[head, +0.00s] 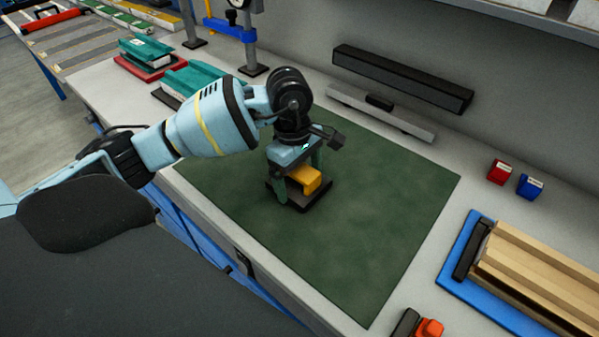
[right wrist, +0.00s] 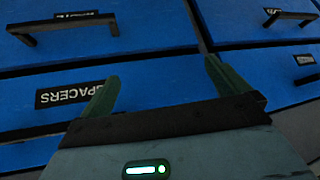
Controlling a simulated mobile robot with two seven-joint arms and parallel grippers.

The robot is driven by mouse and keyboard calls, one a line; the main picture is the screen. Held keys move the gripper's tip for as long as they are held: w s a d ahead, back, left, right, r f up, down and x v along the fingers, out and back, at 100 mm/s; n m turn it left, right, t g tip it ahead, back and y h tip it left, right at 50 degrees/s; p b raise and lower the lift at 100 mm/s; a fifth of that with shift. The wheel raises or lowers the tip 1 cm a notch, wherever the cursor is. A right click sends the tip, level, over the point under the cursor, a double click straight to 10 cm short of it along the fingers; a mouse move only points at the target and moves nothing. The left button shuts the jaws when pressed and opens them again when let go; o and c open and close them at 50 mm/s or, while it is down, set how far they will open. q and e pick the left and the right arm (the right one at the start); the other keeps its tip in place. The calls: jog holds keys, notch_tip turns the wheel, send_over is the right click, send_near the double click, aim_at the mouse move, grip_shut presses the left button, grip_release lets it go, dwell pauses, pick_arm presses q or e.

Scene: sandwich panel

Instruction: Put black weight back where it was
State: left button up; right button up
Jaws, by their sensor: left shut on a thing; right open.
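In the head view my left gripper (head: 298,172) points down over the green mat, with its green fingers shut on a black block with a yellow top (head: 309,178). This looks like the black weight. The fingers hide part of it, and I cannot tell whether its base touches the mat. In the right wrist view my right gripper (right wrist: 160,85) is open and empty, its green fingers wide apart in front of blue drawers.
The green mat (head: 390,225) is otherwise clear. A blue tray (head: 455,262) with wooden strips and a black block lies at right. Small red (head: 499,172) and blue (head: 530,187) blocks stand behind it. Teal pieces (head: 190,77) lie at back left. A drawer (right wrist: 50,95) reads SPACERS.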

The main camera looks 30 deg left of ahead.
pick_arm(q)
jog(key=o, duration=1.8)
jog(key=shift+c, duration=0.2)
jog(key=shift+r, duration=0.1)
notch_tip(320, 180, up, 12)
jog(key=a, duration=0.1)
jog(key=shift+a, duration=0.2)
